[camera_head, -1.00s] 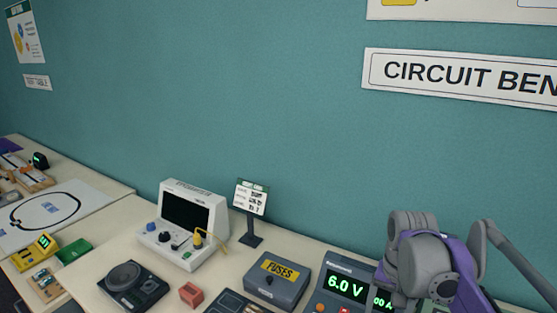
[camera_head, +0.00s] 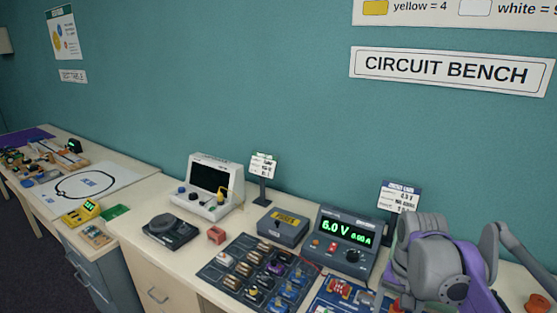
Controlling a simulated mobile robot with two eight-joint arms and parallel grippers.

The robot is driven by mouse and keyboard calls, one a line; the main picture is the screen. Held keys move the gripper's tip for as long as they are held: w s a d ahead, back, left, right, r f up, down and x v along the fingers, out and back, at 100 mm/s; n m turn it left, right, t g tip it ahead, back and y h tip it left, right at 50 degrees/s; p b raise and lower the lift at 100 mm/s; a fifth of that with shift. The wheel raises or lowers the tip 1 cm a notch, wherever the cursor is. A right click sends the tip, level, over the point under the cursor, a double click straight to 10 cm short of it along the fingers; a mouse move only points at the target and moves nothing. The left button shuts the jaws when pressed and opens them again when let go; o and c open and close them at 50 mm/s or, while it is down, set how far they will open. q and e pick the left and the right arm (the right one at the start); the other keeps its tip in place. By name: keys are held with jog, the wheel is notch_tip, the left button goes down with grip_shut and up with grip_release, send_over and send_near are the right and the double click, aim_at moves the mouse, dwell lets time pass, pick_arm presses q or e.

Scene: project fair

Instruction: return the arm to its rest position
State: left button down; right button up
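One of my arms, grey and purple, shows at the lower right of the head view, in front of the circuit bench (camera_head: 140,235). Its folded links cover part of the bench's right side. No gripper fingers show on it, and I cannot see whether it holds anything. My other arm is out of view.
On the bench stand a power supply (camera_head: 345,240) reading 6.0 V, a fuses box (camera_head: 283,228), a parts tray (camera_head: 225,277), an oscilloscope-like device (camera_head: 208,188), a black round-topped device (camera_head: 170,231) and a red block (camera_head: 216,235). Another table (camera_head: 120,182) stands left.

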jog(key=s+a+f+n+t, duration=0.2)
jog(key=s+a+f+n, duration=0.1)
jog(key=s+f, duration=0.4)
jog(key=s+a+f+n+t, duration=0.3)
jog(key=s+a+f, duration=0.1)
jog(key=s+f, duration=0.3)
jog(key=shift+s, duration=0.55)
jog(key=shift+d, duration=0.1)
